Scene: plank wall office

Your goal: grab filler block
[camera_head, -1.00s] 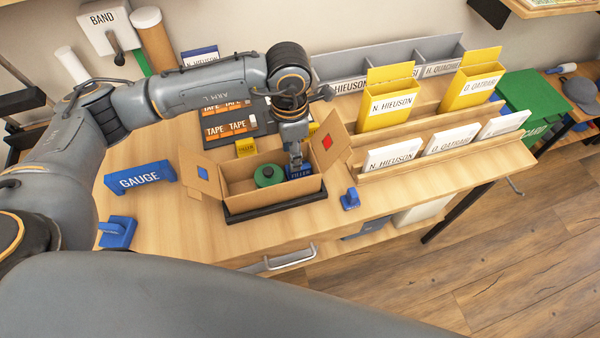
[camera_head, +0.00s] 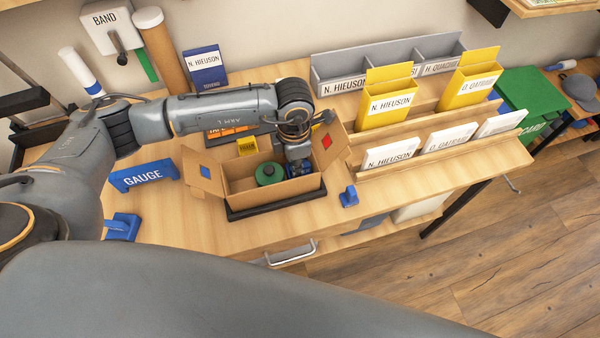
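An open cardboard box (camera_head: 268,192) stands on the table with its flaps out. A green round thing (camera_head: 268,174) sits inside it. My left gripper (camera_head: 298,164) points down into the right end of the box. The blue filler block that lay there is hidden behind the gripper now. I cannot tell whether the fingers are open or shut, or touching the block. A yellow block (camera_head: 247,146) with a label stands behind the box. My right gripper is not in view.
A blue gauge (camera_head: 142,176) and a blue block (camera_head: 122,227) lie left of the box. A small blue piece (camera_head: 349,197) sits to its right. A rack (camera_head: 440,158) with white cards and yellow holders (camera_head: 388,103) stands further right. The table front is clear.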

